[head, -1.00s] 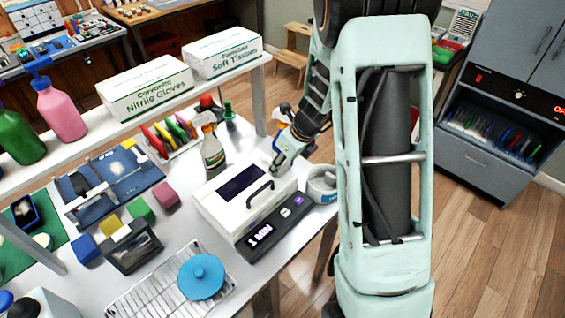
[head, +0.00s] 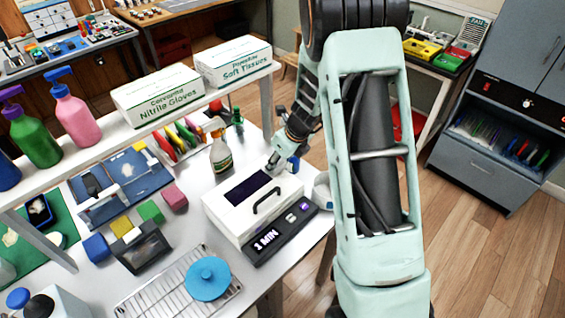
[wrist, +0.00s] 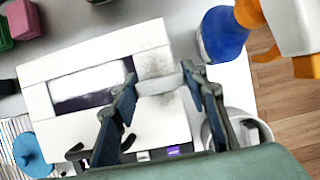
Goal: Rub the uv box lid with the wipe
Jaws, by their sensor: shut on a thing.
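The UV box (head: 228,218) is white, with a dark window, a black handle and a front panel reading "1 MIN". Its lid (wrist: 100,128) fills much of the wrist view and bears a grey smudge near the fingertips. My gripper (head: 275,168) is over the lid's back right part. In the wrist view my gripper (wrist: 160,84) is shut on a pale wipe (wrist: 158,86), with the wipe between the fingertips at the lid. Whether it presses on the lid is hard to tell. The wipe cannot be made out in the head view.
A blue bottle with an orange and white top (wrist: 222,35) and a white cup (wrist: 240,125) stand close to the box's right side. A spray bottle (head: 221,158) stands behind the box. A wire rack (head: 165,300) with a blue disc (head: 208,279) lies in front.

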